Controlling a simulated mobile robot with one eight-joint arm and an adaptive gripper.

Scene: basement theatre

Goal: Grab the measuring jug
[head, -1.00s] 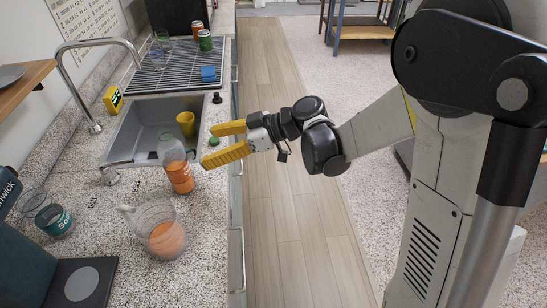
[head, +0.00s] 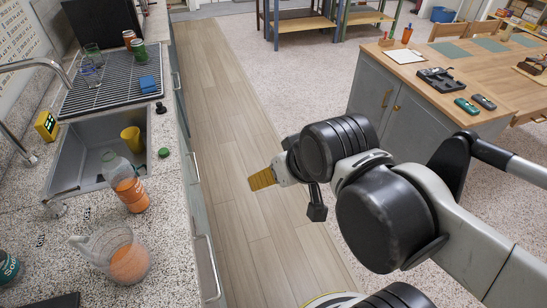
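The measuring jug (head: 122,257) is clear, with orange liquid in it and its handle to the left. It stands upright on the speckled counter at the lower left of the head view. My gripper (head: 262,180) is over the wooden floor, to the right of the counter edge and well apart from the jug. One yellow finger shows; the other is hidden, so its opening cannot be told.
A clear bottle of orange liquid (head: 126,187) stands behind the jug, near the sink (head: 85,165) with a yellow cup (head: 132,139) in it. A green lid (head: 164,152) lies by the counter edge. A wooden-topped island (head: 415,65) stands at the right.

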